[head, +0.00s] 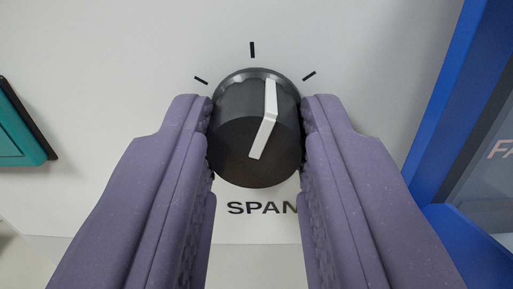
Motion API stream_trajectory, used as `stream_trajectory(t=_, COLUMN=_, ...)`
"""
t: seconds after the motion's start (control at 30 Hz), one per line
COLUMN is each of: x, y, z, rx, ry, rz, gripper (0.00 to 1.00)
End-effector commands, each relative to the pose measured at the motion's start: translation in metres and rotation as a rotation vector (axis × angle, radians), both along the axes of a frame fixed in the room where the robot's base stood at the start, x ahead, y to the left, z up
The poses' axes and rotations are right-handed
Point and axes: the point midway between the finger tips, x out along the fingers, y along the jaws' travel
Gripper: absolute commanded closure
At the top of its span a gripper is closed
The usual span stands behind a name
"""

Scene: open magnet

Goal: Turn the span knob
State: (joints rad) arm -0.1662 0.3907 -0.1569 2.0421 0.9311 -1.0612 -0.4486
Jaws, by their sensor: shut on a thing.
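The span knob (235,150) is a round black knob with a white pointer line, mounted on a pale panel. Its pointer sits slightly to the right of the top tick mark. The word SPAN (262,208) is printed below it, its last letter partly covered by my right finger. My gripper (255,140) has two purple fingers, one on each side of the knob, touching its left and right sides. It is shut on the knob. The knob's side surfaces are hidden where the fingers press.
Three short black tick marks (252,50) are printed around the knob's top. A teal part with a dark edge (18,135) is at the left. A blue frame (447,100) around a grey panel with partly visible lettering stands at the right. The panel above the knob is clear.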

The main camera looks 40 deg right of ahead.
Motion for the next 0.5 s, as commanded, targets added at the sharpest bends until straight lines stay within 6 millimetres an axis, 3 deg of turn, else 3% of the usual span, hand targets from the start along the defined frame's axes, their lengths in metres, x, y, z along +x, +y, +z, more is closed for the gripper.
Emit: stream_trajectory(t=0.5, x=0.0002, y=0.0005, z=-0.0008, rx=0.120, ry=-0.119, rz=0.001, gripper=1.00)
